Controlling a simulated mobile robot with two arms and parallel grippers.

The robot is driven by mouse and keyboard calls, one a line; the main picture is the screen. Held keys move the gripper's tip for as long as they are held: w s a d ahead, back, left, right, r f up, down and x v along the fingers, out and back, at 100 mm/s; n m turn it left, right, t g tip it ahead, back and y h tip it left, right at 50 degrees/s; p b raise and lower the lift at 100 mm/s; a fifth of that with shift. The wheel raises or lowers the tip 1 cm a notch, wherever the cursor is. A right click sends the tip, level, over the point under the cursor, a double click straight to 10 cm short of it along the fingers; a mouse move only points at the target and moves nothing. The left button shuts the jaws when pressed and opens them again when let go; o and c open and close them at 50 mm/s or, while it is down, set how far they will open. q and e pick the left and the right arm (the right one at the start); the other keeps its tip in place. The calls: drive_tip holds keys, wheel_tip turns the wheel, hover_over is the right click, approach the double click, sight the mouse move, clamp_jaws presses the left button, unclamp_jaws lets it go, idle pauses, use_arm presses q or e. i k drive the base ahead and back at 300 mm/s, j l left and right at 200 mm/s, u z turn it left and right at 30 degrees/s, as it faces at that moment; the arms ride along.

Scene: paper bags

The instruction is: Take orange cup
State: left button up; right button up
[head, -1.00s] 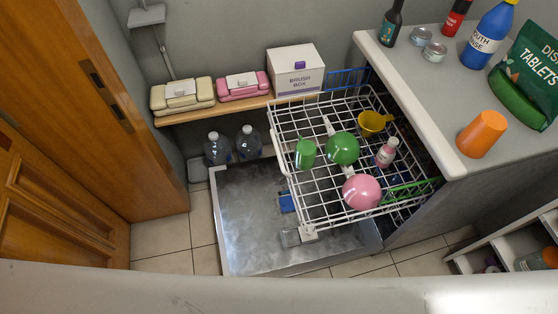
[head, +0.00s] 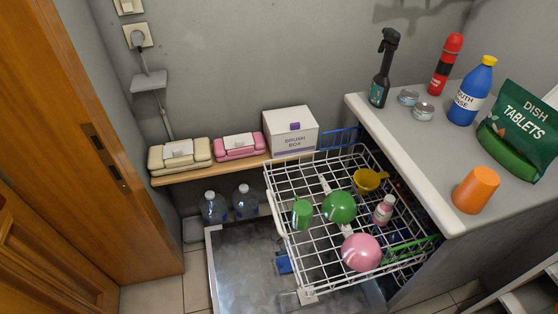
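The orange cup (head: 476,190) stands on the grey counter (head: 437,165) at the right of the head view, near the counter's front edge. Its narrower end is up, so it appears to be upside down. Nothing touches it except the counter. Neither of my grippers shows in the head view.
Dish tablets bag (head: 525,125), blue mouth rinse bottle (head: 472,95), red bottle (head: 445,65), dark spray bottle (head: 383,75) and two small tins (head: 423,111) share the counter. Left of it, a pulled-out white rack (head: 310,225) holds green cups, a pink bowl (head: 361,252) and a yellow cup (head: 367,180).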

sight(472, 196)
drive_tip(key=z, duration=1.4)
